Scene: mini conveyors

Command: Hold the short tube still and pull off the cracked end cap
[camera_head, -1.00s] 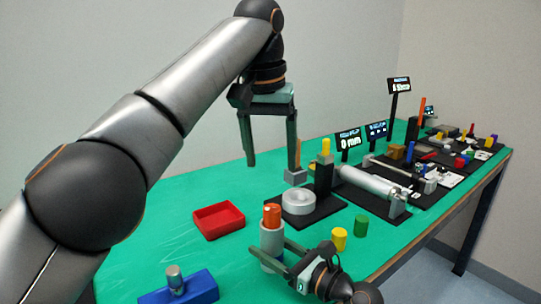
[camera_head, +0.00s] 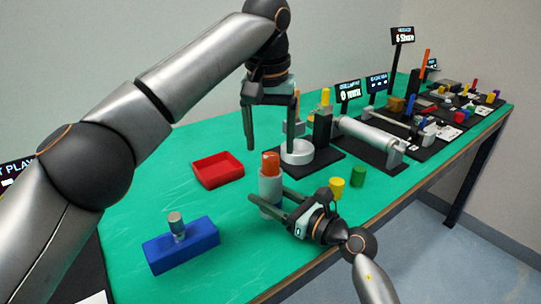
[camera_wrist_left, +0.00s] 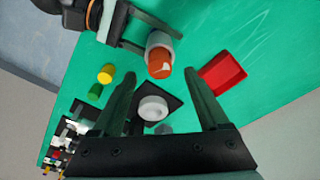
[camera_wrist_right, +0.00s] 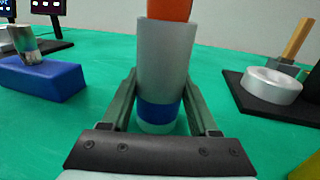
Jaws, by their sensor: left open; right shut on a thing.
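The short tube (camera_head: 270,186) is grey and upright, with a blue band low on it in the right wrist view (camera_wrist_right: 163,112). An orange cap (camera_head: 270,163) sits on its top; I cannot make out a crack. My right gripper (camera_head: 264,203) is shut on the tube, with one finger on each side in the right wrist view (camera_wrist_right: 160,85). My left gripper (camera_head: 270,146) is open and empty, pointing down above the cap. In the left wrist view the cap (camera_wrist_left: 159,66) shows beyond the open fingers, not between them.
A red tray (camera_head: 240,172) lies left of the tube. A blue block (camera_head: 190,252) with a metal piece (camera_head: 176,220) stands in front. Yellow (camera_head: 336,189) and green (camera_head: 358,176) cylinders stand to the right. A white ring (camera_head: 298,158) on a black mat is behind.

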